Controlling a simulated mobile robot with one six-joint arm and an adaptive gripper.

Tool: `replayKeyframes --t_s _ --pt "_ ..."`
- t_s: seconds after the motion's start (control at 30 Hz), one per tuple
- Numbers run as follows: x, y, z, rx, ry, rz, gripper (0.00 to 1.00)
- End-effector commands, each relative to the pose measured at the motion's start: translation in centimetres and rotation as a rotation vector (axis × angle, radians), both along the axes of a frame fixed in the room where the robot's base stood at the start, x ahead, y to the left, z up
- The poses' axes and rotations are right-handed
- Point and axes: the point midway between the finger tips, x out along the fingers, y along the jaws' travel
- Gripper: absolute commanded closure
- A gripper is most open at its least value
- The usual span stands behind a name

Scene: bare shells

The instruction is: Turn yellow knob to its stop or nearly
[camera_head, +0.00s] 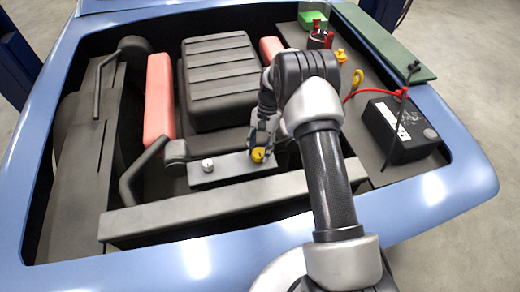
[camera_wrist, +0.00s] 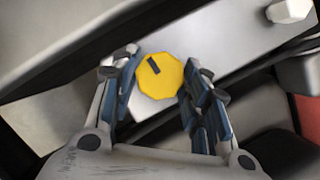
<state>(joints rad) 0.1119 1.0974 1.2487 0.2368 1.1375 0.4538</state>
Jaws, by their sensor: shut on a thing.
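The yellow knob (camera_head: 258,155) sits at the right end of a grey metal plate (camera_head: 230,171) in the engine bay. In the wrist view the yellow knob (camera_wrist: 160,76) is many-sided, with a dark mark on its face pointing to the upper left. My gripper (camera_head: 262,146) reaches down onto it from above. In the wrist view the blue-padded fingers of my gripper (camera_wrist: 158,84) stand on either side of the knob and are shut on it. The fingers hide parts of the knob's sides.
A white knob (camera_head: 208,165) stands at the left of the same plate and shows in the wrist view (camera_wrist: 288,11). A black battery (camera_head: 402,130) with a red cable is at the right. A ribbed engine cover (camera_head: 220,80) and a front crossbar (camera_head: 215,209) flank the plate.

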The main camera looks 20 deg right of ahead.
Motion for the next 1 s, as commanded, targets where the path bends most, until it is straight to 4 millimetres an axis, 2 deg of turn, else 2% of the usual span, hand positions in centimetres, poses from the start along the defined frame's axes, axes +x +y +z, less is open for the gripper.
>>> replayKeyframes --t_s 1.0 --pt "0.03 0.71 0.06 0.002 0.002 0.967 0.82"
